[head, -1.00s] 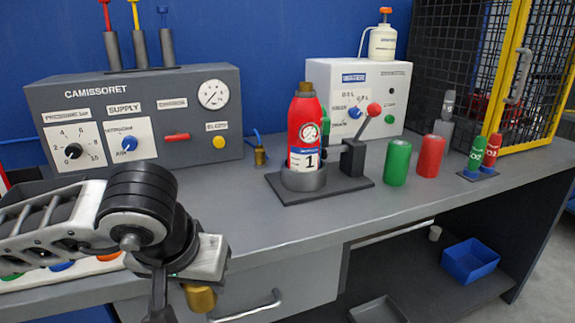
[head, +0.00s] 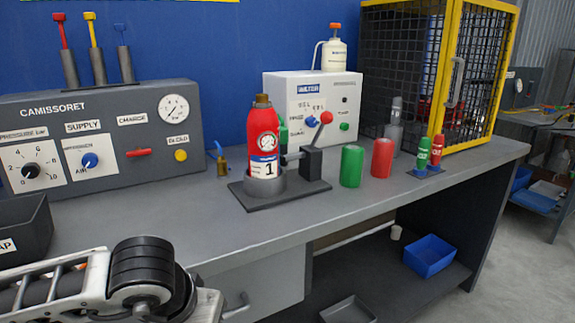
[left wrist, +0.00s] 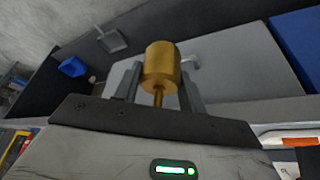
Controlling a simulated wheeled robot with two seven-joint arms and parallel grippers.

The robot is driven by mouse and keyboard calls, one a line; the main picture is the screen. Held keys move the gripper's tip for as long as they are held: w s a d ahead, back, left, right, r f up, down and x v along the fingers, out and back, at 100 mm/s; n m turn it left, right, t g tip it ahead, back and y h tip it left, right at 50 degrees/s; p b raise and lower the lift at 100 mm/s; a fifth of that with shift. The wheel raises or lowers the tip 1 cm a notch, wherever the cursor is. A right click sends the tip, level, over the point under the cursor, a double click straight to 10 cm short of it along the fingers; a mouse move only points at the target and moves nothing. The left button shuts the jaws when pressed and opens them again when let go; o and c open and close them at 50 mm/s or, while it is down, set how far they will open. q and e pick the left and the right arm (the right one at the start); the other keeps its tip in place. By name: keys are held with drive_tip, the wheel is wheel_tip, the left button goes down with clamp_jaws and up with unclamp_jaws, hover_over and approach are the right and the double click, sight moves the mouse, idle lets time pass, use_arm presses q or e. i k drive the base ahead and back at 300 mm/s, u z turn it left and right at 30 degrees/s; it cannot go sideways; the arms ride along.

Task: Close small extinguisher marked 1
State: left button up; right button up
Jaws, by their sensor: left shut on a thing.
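The small red extinguisher (head: 262,140) with a label reading 1 stands upright in the round holder of a dark clamp stand (head: 284,196) on the bench. Its top shows a brass-coloured neck (head: 262,100). The stand has a lever with a red knob (head: 326,118) at its right. My left gripper (left wrist: 160,94) is shut on a brass cylindrical piece (left wrist: 162,64) with a thin stem, seen in the left wrist view. In the head view only my left arm shows at the bottom left, well apart from the extinguisher; its jaws are out of frame. My right gripper is in neither view.
A green cylinder (head: 351,166) and a red cylinder (head: 382,158) stand right of the clamp stand. The grey supply panel (head: 110,105) and white tester box (head: 285,95) stand behind. A black bin (head: 22,236) is at left. The front bench strip is clear.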

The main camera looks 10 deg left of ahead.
sight(264, 126)
drive_tip(key=z, duration=1.05)
drive_tip(key=k, duration=0.95)
drive_tip(key=u, duration=1.05)
drive_tip(key=i, duration=0.5)
drive_tip(key=u, duration=0.05)
